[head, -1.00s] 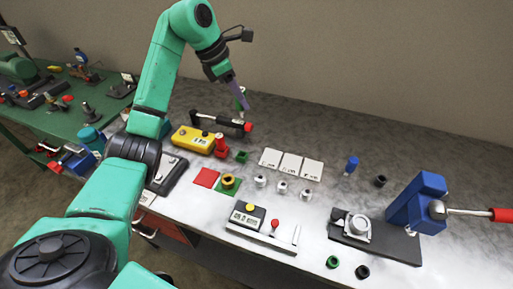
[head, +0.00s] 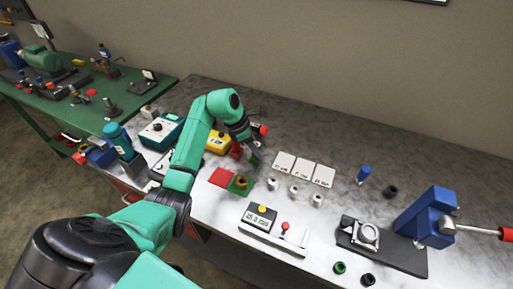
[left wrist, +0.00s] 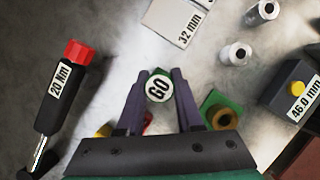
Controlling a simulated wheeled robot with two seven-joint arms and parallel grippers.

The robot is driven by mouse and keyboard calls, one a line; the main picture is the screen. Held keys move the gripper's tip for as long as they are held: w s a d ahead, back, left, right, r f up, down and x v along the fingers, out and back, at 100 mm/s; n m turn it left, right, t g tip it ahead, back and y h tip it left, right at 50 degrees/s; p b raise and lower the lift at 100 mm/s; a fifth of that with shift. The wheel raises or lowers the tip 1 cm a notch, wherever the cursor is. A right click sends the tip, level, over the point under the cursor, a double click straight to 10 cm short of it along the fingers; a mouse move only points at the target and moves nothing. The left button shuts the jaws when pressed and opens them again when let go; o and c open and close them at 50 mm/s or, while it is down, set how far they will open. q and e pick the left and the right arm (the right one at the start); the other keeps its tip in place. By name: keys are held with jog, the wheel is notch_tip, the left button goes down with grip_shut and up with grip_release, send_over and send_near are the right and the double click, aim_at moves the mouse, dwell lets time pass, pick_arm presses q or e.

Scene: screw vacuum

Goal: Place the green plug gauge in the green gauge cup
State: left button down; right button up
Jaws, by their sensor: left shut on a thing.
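My left gripper (head: 254,158) is low over the bench, beside the red gauge (head: 237,150). In the left wrist view its fingers (left wrist: 158,92) are shut on the green plug gauge (left wrist: 159,86), whose round white end reads GO inside a green rim. The gauge's lower part is hidden. The green gauge cup cannot be made out in either current view; the gripper and gauge cover that area. I cannot tell whether the gauge touches it. My right gripper is not in view.
A green pad with a brass ring (left wrist: 221,118) lies close right of the fingers. A 20 Nm driver (left wrist: 62,95) lies to the left. White cards (head: 304,168), metal cylinders (head: 294,190) and a 46.0 mm display box (left wrist: 295,90) are nearby. A yellow box (head: 218,141) stands behind the arm.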

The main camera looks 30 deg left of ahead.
pick_arm(q)
jog(key=c, duration=0.6)
grip_release()
jog(key=shift+o, duration=0.2)
jog(key=shift+r, duration=0.25)
jog(key=shift+s+a+r, duration=0.1)
jog(key=shift+a+r, duration=0.1)
jog(key=shift+r, duration=0.05)
jog(key=b+v, duration=0.2)
jog(key=v, duration=0.9)
jog(key=shift+r, duration=0.15)
